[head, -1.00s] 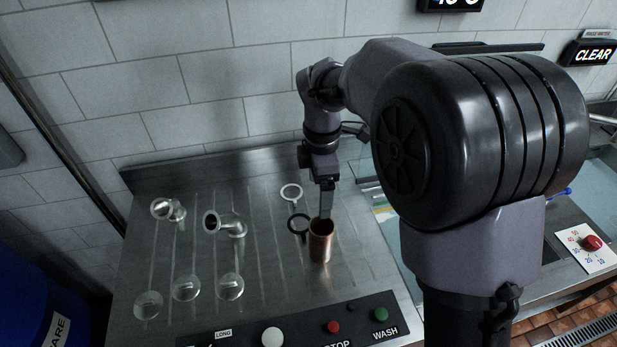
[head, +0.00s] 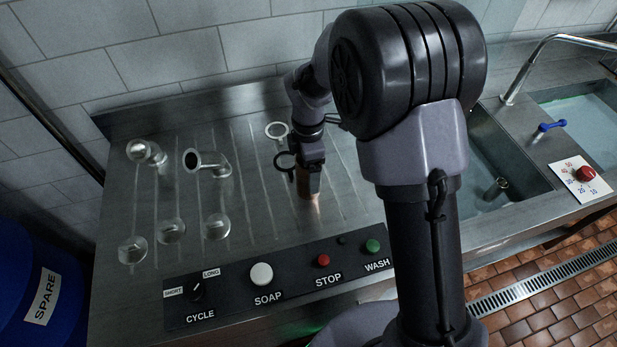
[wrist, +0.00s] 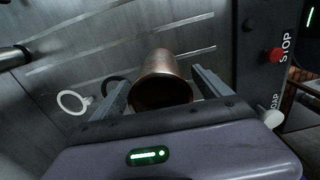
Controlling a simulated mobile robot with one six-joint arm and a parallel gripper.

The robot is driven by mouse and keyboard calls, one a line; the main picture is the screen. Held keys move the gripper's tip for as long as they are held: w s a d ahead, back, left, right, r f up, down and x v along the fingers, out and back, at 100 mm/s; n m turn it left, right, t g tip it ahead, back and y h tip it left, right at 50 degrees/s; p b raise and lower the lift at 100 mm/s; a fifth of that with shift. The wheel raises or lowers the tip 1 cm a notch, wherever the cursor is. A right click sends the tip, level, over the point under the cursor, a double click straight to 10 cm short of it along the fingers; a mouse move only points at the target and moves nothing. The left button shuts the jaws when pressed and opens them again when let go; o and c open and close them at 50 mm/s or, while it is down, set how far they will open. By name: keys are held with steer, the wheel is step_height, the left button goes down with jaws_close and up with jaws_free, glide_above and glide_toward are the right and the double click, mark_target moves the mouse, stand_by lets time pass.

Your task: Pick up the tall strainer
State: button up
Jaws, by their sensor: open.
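A copper-coloured cylinder (head: 309,187), apparently the tall strainer, stands upright on the ribbed steel drainboard. In the head view my gripper (head: 309,172) is right over it from above and hides its upper part. In the wrist view the cylinder (wrist: 161,72) lies between the two fingers of my gripper (wrist: 161,80), its dark open mouth towards me. The fingers are open, one on each side, with a gap visible at the right finger. Contact at the left finger is hard to tell.
A black ring (head: 285,163) lies close left of the cylinder, with a white ring (head: 277,130) behind it. A control panel (head: 290,277) is in front; the sink (head: 505,160) is right.

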steer(key=shift+r, duration=0.1)
steer(key=c, duration=1.7)
steer(key=shift+o, duration=0.2)
